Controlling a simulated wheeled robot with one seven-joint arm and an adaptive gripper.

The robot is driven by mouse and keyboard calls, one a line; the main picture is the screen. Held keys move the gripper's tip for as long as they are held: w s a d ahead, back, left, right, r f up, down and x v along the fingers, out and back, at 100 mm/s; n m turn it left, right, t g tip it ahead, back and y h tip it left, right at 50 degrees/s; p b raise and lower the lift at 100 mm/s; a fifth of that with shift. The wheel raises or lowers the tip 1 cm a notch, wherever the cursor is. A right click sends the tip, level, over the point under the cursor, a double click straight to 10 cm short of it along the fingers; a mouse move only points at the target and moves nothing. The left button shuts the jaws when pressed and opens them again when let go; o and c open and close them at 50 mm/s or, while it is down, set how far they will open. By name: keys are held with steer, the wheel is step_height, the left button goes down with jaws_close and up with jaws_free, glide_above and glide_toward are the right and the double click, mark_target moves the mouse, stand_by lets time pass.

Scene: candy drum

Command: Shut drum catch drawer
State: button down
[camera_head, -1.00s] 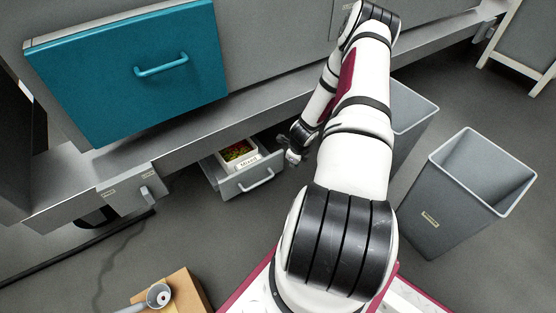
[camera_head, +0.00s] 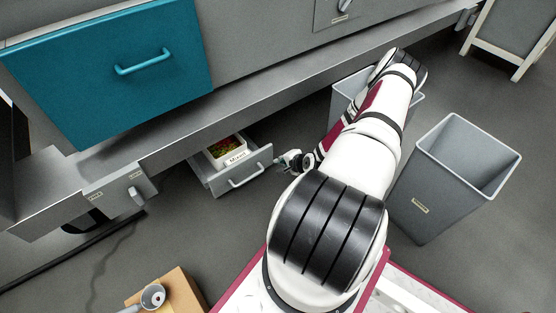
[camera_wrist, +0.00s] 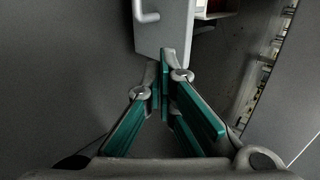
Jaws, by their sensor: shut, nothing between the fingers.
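The catch drawer (camera_head: 236,178) is a grey drawer standing open low under the machine in the head view. It has a light bar handle (camera_head: 247,178) and holds a white labelled tray (camera_head: 236,158) of colourful candy. My gripper (camera_head: 280,161) is just right of the drawer front, at about handle height in the picture. In the wrist view the teal-padded fingers of my gripper (camera_wrist: 168,62) are shut and empty, pointing at the edge of the drawer front (camera_wrist: 165,32). The handle (camera_wrist: 147,15) shows at the top. I cannot tell whether the fingertips touch the front.
A teal drawer front (camera_head: 110,75) is above left. A grey bin (camera_head: 430,195) stands at right, and another bin (camera_head: 350,88) is partly behind my arm. A cardboard box (camera_head: 180,290) with a grey scoop (camera_head: 152,296) is at lower left. Floor in front of the drawer is clear.

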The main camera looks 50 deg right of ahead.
mark_target(263, 154)
steer(key=shift+w+d+f+b, duration=0.45)
steer(key=shift+w+f+b, duration=0.45)
steer(key=shift+w, duration=0.7)
steer(key=shift+w+d+f+b, duration=0.45)
steer(key=shift+w+f+b, duration=0.45)
steer(key=shift+w, duration=0.65)
steer(key=shift+w+d+f+b, duration=0.45)
steer(key=shift+w+f+b, duration=0.4)
steer(key=shift+w, duration=0.75)
steer(key=shift+f, duration=0.1)
